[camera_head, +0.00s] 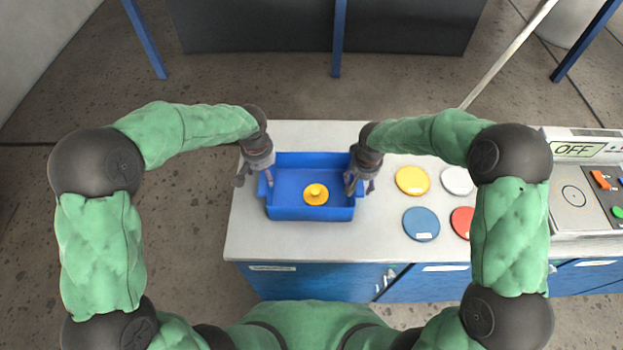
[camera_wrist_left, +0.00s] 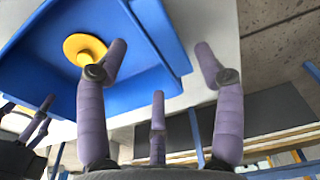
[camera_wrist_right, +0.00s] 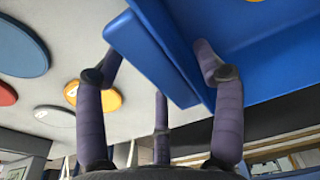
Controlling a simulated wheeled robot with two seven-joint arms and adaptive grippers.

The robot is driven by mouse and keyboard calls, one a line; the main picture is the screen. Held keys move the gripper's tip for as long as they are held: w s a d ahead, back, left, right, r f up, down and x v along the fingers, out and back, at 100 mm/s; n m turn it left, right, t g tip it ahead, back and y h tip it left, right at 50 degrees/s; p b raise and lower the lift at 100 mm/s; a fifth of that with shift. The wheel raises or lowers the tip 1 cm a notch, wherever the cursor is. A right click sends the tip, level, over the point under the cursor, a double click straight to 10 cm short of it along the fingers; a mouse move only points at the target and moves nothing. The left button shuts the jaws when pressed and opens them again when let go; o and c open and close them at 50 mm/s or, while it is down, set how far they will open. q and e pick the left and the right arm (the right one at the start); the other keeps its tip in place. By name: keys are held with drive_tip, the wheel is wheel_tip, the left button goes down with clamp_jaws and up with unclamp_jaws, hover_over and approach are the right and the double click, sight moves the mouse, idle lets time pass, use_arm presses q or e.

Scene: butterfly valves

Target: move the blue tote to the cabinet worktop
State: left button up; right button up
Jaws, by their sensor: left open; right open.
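The blue tote (camera_head: 285,214) stands upright on the grey-white cabinet worktop (camera_head: 300,242), with a yellow round knobbed piece (camera_head: 316,194) inside it. My left gripper (camera_head: 256,180) is open at the tote's left end, and in the left wrist view its fingers (camera_wrist_left: 160,65) are on either side of the tote's wall (camera_wrist_left: 160,45). My right gripper (camera_head: 359,186) is open at the right end, and in the right wrist view its fingers (camera_wrist_right: 155,65) straddle the tote's rim and handle ledge (camera_wrist_right: 145,55). Whether the fingers touch the tote cannot be told.
Right of the tote lie a yellow disc (camera_head: 412,180), a white disc (camera_head: 457,180), a blue disc (camera_head: 421,224) and a red disc (camera_head: 462,221). The worktop in front of the tote is clear.

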use_arm(q)
drive_tip(key=r, duration=0.5)
drive_tip(key=shift+s+r, duration=0.15)
drive_tip(key=shift+s, duration=0.15)
use_arm(e)
wheel_tip(320, 180, up, 12)
drive_tip(key=s, duration=0.1)
drive_tip(key=shift+s, duration=0.25)
use_arm(q)
drive_tip(key=shift+r, duration=0.1)
